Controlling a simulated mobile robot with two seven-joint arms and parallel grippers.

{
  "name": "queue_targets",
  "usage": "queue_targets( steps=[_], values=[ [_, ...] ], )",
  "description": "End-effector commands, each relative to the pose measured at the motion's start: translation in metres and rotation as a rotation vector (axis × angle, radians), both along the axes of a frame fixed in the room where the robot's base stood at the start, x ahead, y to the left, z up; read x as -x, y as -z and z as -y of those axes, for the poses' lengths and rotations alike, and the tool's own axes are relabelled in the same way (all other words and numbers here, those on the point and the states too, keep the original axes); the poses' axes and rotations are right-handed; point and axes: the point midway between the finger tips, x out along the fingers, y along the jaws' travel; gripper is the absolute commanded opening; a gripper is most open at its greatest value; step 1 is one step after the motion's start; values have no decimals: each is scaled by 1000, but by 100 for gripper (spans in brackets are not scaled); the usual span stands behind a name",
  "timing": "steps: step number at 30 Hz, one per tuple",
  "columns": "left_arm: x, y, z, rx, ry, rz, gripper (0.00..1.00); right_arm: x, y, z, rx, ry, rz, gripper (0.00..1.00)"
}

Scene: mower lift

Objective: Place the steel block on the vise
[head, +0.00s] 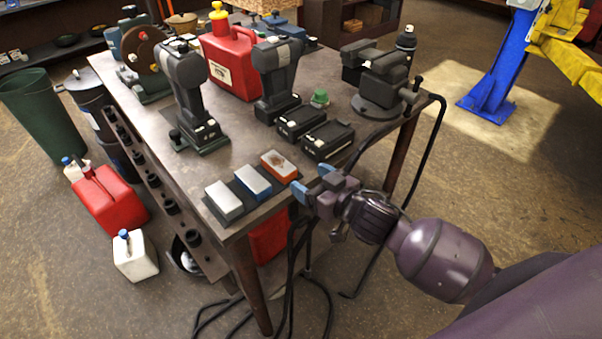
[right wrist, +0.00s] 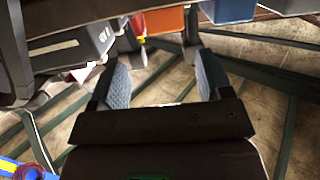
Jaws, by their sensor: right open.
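A silver-grey block (head: 223,200), which looks like the steel block, lies at the left of a dark tray (head: 238,190) at the workbench's near edge. A blue block (head: 253,182) and an orange block (head: 279,165) lie beside it. The dark vise (head: 380,88) stands at the bench's right corner, with nothing seen on it. My right gripper (head: 313,182) is open and empty just off the near edge, right of the orange block and apart from the steel block. Its blue-grey fingers also show in the right wrist view (right wrist: 163,85). My left gripper is out of view.
Two black batteries (head: 328,140), cordless drills (head: 277,78) and a red fuel can (head: 232,60) stand on the workbench (head: 240,150). Black cables (head: 440,130) hang by its right side. A red can (head: 108,200) and a white jug (head: 135,256) stand on the floor.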

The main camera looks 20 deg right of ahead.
Motion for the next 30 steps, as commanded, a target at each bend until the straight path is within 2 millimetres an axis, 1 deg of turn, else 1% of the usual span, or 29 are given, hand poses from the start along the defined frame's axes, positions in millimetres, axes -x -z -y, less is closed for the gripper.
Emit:
queue_targets(
  steps=[3,8,11,14,17,18,20,21,24,27,29,30],
  values=[
    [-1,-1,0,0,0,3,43,5,-1,2,1,0,1,72],
    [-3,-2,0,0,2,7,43,8,0,3,1,1,-2,72],
    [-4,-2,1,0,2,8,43,14,10,5,1,17,-19,72],
    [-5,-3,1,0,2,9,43,30,34,12,10,57,-61,72],
    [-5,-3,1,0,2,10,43,56,69,24,29,119,-126,72],
    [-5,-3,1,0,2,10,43,69,84,29,42,145,-155,72],
    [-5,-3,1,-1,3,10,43,89,105,37,61,183,-199,72],
    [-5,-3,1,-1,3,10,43,103,118,42,72,207,-229,72],
    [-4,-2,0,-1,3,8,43,137,146,54,106,259,-298,72],
    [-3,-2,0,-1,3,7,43,164,166,62,133,295,-351,72],
    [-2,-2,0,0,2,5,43,176,174,66,145,309,-373,72],
    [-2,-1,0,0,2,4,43,182,178,67,152,317,-384,75]
  ],
)
